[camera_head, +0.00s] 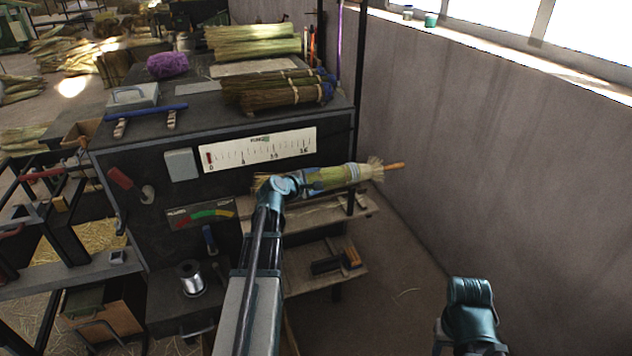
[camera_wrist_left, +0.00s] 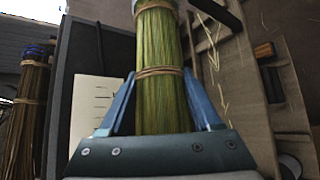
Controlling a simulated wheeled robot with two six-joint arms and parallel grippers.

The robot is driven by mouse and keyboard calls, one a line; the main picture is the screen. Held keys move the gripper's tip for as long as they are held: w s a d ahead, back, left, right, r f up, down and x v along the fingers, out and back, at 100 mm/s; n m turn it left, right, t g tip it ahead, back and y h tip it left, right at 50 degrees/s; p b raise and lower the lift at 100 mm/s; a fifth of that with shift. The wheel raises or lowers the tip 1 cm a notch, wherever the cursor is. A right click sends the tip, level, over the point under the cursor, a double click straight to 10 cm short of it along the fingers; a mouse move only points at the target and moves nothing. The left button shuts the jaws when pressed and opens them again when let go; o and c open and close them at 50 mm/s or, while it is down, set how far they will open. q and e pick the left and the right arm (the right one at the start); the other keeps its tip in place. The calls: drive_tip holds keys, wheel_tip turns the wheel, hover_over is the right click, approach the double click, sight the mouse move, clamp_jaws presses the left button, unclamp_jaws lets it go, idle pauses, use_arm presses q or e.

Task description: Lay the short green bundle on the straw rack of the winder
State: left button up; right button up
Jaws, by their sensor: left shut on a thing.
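My left gripper (camera_head: 312,182) is shut around the green straw bundle (camera_head: 335,177), in front of the right part of the dark winder cabinet (camera_head: 250,225). In the left wrist view the bundle (camera_wrist_left: 160,98) runs between the two blue fingers, with tan ties around it. In the head view its pale frayed end points right, with an orange-brown stick end (camera_head: 394,165) beside it; I cannot tell whether they are joined. A wooden shelf (camera_head: 366,206) lies below the bundle. I cannot tell which part is the straw rack. My right gripper is out of view; only part of that arm shows.
Brown bundles (camera_head: 270,90) and long green bundles (camera_head: 250,42) lie on the cabinet top, near a purple heap (camera_head: 167,65). A dark upright post (camera_head: 358,110) stands near the held bundle. A lower shelf (camera_head: 318,272) holds small blocks. Floor is clear toward the right wall.

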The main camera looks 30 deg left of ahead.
use_arm(q)
drive_tip(key=shift+f+b, duration=4.35)
drive_tip(key=shift+f, duration=0.2)
drive_tip(key=o, duration=1.5)
drive_tip(key=shift+s+r, duration=0.1)
drive_tip(key=p+v, duration=0.5)
drive_tip(key=v, duration=0.8)
drive_tip(key=shift+s+r+p, duration=0.15)
drive_tip(key=shift+s+p, duration=0.1)
drive_tip(key=shift+p, duration=0.1)
